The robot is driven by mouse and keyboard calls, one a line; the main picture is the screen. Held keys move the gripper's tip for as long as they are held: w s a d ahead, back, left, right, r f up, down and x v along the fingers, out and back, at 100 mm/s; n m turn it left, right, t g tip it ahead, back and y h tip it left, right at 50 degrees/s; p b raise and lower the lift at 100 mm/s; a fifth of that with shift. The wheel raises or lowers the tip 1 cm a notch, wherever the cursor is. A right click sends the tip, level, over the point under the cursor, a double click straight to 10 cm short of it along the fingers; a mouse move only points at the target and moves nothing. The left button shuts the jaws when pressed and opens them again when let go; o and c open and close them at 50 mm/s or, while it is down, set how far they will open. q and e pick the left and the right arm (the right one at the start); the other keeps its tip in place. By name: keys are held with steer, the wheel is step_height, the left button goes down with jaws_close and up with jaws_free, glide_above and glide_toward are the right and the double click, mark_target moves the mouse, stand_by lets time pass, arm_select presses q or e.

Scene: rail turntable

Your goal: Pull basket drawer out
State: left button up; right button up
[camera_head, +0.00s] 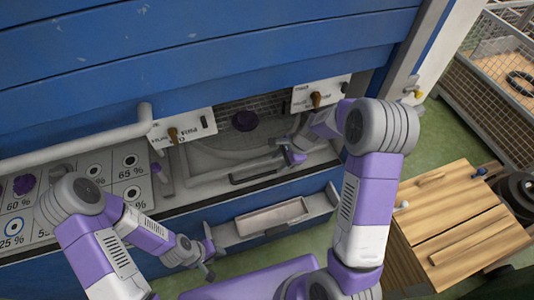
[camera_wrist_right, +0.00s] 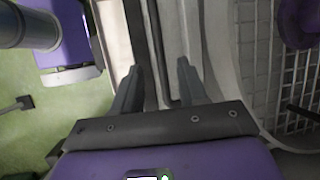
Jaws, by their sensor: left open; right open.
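The basket drawer (camera_head: 207,163) is a pale grey front with a curved opening, set in the blue unit, with dark wire mesh (camera_head: 275,105) behind. Its dark bar handle (camera_head: 256,170) runs along the front. My right gripper (camera_head: 283,153) is open at the right end of this handle. In the right wrist view, the dark handle bar (camera_wrist_right: 157,45) runs between the two open fingers of my right gripper (camera_wrist_right: 160,70), with clear space to each. My left gripper (camera_head: 208,262) is open and empty, low in front of the unit, away from the handle.
A shallow grey tray (camera_head: 271,218) juts out below the handle. A panel with percentage labels (camera_head: 128,180) lies at left, beside a thick grey rail (camera_head: 80,150). A dark purple round object (camera_head: 245,120) sits at the mesh. A wooden cabinet (camera_head: 455,225) stands at right on green floor.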

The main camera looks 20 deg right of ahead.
mark_target(269, 173)
steer(key=b+x, duration=0.1)
steer(key=x, duration=0.6)
steer(key=shift+s+b, duration=0.15)
steer(key=shift+b, duration=0.2)
jaws_close()
